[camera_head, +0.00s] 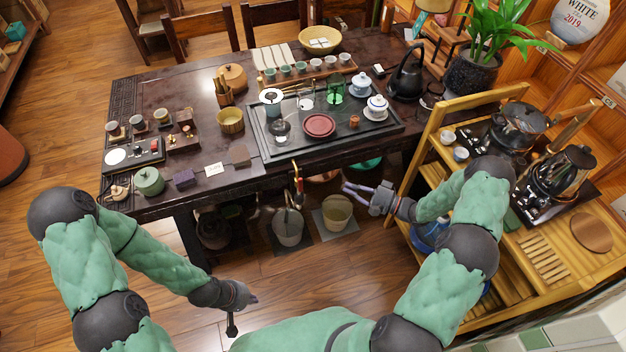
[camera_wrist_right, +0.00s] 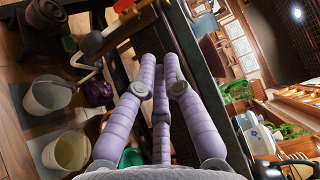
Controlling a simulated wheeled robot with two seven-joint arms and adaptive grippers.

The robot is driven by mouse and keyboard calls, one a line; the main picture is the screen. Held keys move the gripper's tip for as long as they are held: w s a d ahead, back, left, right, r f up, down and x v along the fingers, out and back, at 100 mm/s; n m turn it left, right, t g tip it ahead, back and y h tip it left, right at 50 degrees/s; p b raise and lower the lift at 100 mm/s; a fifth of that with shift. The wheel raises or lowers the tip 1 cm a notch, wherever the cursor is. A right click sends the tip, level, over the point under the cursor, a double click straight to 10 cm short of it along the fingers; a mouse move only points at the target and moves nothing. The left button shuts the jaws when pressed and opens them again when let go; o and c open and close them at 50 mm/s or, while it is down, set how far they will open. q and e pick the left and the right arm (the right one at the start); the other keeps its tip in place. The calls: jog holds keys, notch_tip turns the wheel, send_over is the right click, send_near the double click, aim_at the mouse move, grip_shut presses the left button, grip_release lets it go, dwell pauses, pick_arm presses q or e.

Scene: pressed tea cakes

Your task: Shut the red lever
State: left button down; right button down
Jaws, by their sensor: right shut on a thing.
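The red lever (camera_head: 297,170) sits on a brass tap at the table's front edge, above the buckets.
A bucket (camera_head: 288,228) and a second bucket (camera_head: 337,213) stand on the floor below the tap. The dark table (camera_head: 180,205) carries tea ware. A wooden cart (camera_head: 520,235) with kettles stands close to my right arm. The floor at front left is clear.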

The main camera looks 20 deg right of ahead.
aim_at(300, 185)
jog(key=shift+a, duration=0.1)
jog(key=s+a+b+x, duration=0.1)
jog(key=s+b+x, duration=0.1)
jog(key=x, duration=1)
jog(key=shift+w+a+b, duration=0.3)
jog(key=shift+a+b, duration=0.35)
jog(key=shift+a, duration=0.05)
